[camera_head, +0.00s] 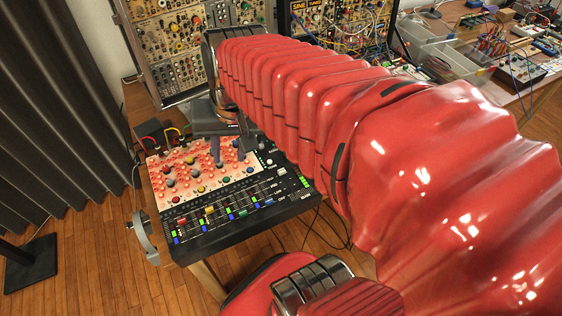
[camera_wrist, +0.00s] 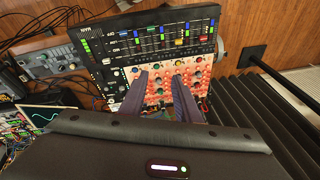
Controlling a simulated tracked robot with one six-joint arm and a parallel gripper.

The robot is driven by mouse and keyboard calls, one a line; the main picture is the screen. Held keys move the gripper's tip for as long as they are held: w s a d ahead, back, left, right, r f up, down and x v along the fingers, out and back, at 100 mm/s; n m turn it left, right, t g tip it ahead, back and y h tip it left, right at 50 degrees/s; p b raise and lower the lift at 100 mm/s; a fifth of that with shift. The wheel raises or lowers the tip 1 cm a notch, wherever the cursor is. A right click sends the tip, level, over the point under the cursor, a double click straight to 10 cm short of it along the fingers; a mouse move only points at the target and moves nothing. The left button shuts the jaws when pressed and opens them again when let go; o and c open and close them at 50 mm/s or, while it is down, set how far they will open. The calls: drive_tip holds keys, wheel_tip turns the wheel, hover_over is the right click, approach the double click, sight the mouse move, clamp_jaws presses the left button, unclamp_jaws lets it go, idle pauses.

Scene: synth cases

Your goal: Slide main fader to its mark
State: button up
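The mixer (camera_head: 240,228) is a black and white console with a red-lit knob area and a row of coloured fader caps. The red (camera_head: 182,222), yellow (camera_head: 210,209) and blue (camera_head: 268,201) caps are distinct. The main section (camera_head: 305,183), with green lights, is at its right end. I cannot clearly make out the main fader's cap or its mark. My gripper (camera_head: 229,160) is over the knob area, left of the main section. In the wrist view my gripper (camera_wrist: 159,78) is open, its two dark fingers apart with nothing between them. The mixer (camera_wrist: 150,28) appears upside down there.
Modular synth racks (camera_head: 178,40) stand behind the mixer. A clamp (camera_head: 144,238) sits at the mixer's left edge. A dark curtain (camera_head: 50,110) hangs at the left. Loose cables (camera_head: 325,222) hang right of the mixer. My red arm hides much of the right side.

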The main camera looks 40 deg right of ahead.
drive_tip(key=w+d+f+m+g+y, duration=0.2)
drive_tip(key=d+f+m, duration=0.2)
drive_tip(key=d+m, duration=0.6)
drive_tip(key=m+y, duration=0.2)
drive_tip(key=m, duration=0.3)
approach(282, 170)
drive_tip(key=w+d+v, duration=0.1)
drive_tip(key=v, duration=0.5)
drive_tip(key=shift+s+a+f, duration=0.2)
drive_tip(key=shift+s+a, duration=0.1)
drive_tip(key=shift+s, duration=0.25)
drive_tip(key=shift+a+f, duration=0.1)
drive_tip(key=x, duration=1.3)
drive_tip(key=shift+w+a+f, duration=0.1)
drive_tip(key=shift+a+f, duration=0.1)
drive_tip(key=shift+f, duration=0.05)
drive_tip(key=shift+c, duration=0.2)
clamp_jaws()
